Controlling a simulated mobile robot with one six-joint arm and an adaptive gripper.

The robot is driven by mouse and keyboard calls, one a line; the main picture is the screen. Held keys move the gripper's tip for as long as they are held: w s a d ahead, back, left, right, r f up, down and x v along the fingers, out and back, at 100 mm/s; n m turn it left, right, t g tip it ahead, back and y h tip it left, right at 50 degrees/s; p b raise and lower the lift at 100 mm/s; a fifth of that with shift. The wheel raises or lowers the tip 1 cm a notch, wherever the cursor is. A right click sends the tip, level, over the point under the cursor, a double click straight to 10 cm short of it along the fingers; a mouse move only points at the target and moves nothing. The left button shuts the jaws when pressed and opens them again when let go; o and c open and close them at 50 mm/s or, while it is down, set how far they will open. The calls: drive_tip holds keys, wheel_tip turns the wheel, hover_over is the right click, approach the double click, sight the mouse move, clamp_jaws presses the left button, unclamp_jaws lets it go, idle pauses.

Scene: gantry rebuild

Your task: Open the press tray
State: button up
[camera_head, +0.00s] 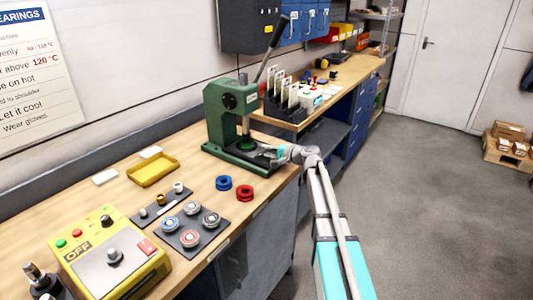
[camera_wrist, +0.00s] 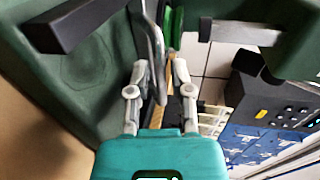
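A green arbor press (camera_head: 218,115) stands on the wooden bench with its grey lever (camera_head: 271,62) raised. Its dark tray (camera_head: 262,160) shows low at the front of the base, partly hidden by my gripper. How far the tray is out I cannot tell. My gripper (camera_head: 284,153) is at the front of the press, close to the tray. In the wrist view my gripper (camera_wrist: 161,78) has its two fingertips apart. A curved grey bar (camera_wrist: 154,45) runs down between them with no clear contact. The green press body (camera_wrist: 85,70) fills the left side there.
Blue (camera_head: 223,183) and red (camera_head: 244,193) rings lie on the bench in front of the press. A bearing plate (camera_head: 172,238), yellow tray (camera_head: 133,173) and yellow control box (camera_head: 75,262) are nearer. A dark rack (camera_head: 272,107) stands behind the press.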

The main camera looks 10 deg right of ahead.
drive_tip(key=shift+w+a+f, duration=0.1)
drive_tip(key=shift+w+a, duration=0.15)
drive_tip(key=shift+a, duration=0.05)
clamp_jaws()
drive_tip(key=shift+s, duration=0.2)
